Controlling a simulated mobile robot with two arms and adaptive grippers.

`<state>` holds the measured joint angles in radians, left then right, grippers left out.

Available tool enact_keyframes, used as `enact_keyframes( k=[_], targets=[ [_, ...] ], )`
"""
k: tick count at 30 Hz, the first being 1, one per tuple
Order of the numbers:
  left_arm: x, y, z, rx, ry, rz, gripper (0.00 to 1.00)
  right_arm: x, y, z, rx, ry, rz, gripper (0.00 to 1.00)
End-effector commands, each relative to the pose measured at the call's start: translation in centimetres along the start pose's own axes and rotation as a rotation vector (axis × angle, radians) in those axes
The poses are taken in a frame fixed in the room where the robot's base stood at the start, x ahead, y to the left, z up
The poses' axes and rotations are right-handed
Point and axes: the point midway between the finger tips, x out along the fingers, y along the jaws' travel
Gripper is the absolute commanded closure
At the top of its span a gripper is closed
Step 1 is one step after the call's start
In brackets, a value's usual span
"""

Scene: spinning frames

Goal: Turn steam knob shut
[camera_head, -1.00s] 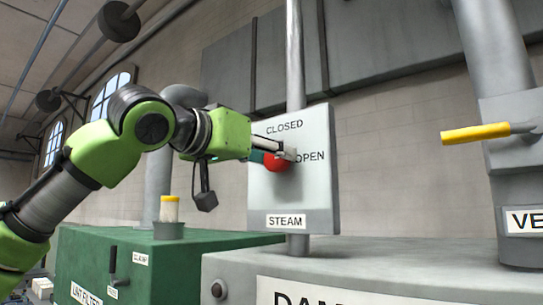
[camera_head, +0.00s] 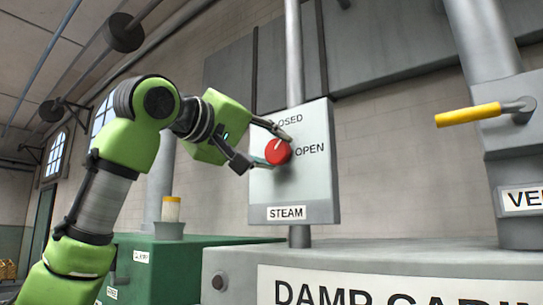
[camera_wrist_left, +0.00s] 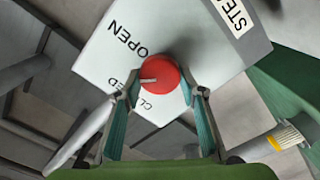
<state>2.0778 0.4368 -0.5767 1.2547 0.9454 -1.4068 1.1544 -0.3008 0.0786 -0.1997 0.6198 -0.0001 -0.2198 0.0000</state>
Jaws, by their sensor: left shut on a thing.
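The red steam knob (camera_head: 278,151) sits on the light grey STEAM panel (camera_head: 320,185), with CLOSED printed above it and OPEN to its right. My left gripper (camera_head: 271,151) is at the knob, with one finger above it and one at its lower left. In the left wrist view the knob (camera_wrist_left: 160,76) lies between the two fingertips (camera_wrist_left: 160,88), and the jaws are shut on it. Its white pointer mark points between the OPEN and CLOSED words. Part of CLOSED is hidden by the knob and fingers. My right gripper is not in view.
A vertical grey pipe (camera_head: 294,60) runs behind the panel. A yellow-handled lever (camera_head: 468,115) sticks out from a thick pipe at the right. A green cabinet (camera_head: 190,258) and a grey damp cabinet (camera_head: 240,262) stand below.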

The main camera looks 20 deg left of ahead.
Motion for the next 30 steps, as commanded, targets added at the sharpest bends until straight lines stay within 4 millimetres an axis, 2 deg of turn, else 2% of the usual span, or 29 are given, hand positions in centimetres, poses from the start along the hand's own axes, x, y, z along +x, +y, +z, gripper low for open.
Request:
enact_keyframes(
  k=[18, 30],
  targets=[
    [0.0, -0.4, 0.3, -0.545, -0.003, -0.002, 0.85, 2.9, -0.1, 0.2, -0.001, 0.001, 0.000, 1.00],
    [0.1, -0.5, 0.3, -0.718, -0.001, -0.004, 0.85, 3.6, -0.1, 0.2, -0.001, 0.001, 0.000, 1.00]
  ],
)
